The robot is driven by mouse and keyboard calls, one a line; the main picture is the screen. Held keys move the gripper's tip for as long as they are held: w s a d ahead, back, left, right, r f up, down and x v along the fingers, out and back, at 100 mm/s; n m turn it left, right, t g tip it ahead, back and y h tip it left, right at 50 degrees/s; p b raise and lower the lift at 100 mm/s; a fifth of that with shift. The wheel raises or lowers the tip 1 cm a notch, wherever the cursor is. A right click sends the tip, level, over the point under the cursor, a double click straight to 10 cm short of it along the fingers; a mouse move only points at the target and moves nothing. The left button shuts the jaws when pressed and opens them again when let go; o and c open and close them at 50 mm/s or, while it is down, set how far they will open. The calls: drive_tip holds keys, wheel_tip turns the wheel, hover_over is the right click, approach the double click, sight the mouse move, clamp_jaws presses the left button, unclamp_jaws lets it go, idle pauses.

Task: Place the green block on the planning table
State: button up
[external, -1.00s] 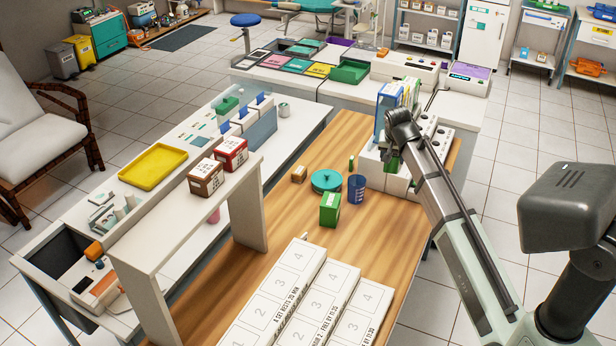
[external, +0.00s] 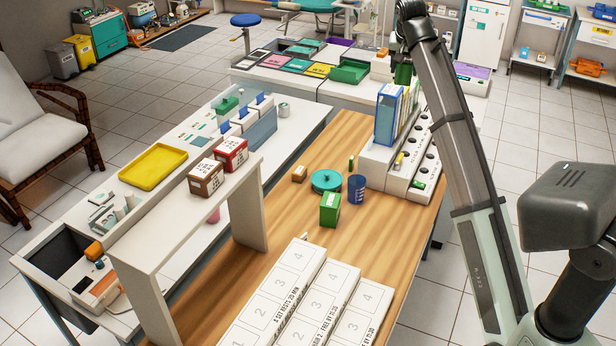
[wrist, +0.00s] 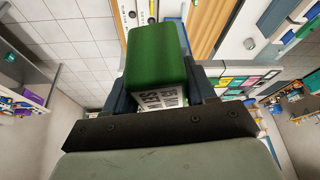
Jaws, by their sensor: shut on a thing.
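My gripper (external: 403,62) is raised beyond the blue binders and shut on a green block (external: 403,75), which is small and partly hidden by the arm in the external view. In the wrist view the green block (wrist: 155,60) fills the space between the dark fingers, with a white lettered label on its lower face. Another green block (external: 329,210) with a white label stands on the wooden table (external: 290,215). I cannot tell which surface is the planning table.
A teal lid (external: 326,180) and a blue cup (external: 357,189) stand near the second green block. Blue binders (external: 388,115) and a white rack with holes (external: 414,165) stand at the table's far right. Numbered white panels (external: 285,295) cover the near end. A white shelf (external: 190,215) rises at left.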

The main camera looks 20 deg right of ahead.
wheel_tip(320, 180, up, 2)
drive_tip(key=shift+w+r, duration=0.1)
drive_tip(key=shift+r, duration=0.15)
drive_tip(key=a+n+y, duration=0.2)
drive_tip(key=a+n, duration=0.2)
drive_tip(key=a, duration=1.8)
drive_tip(key=n+y, duration=0.4)
drive_tip(key=n, duration=0.8)
hover_over(141, 244)
drive_tip(key=d, duration=0.1)
drive_tip(key=shift+g, duration=0.3)
drive_tip(key=shift+d+f, duration=0.1)
drive_tip(key=shift+f, duration=7.55)
drive_tip(key=shift+f, duration=0.15)
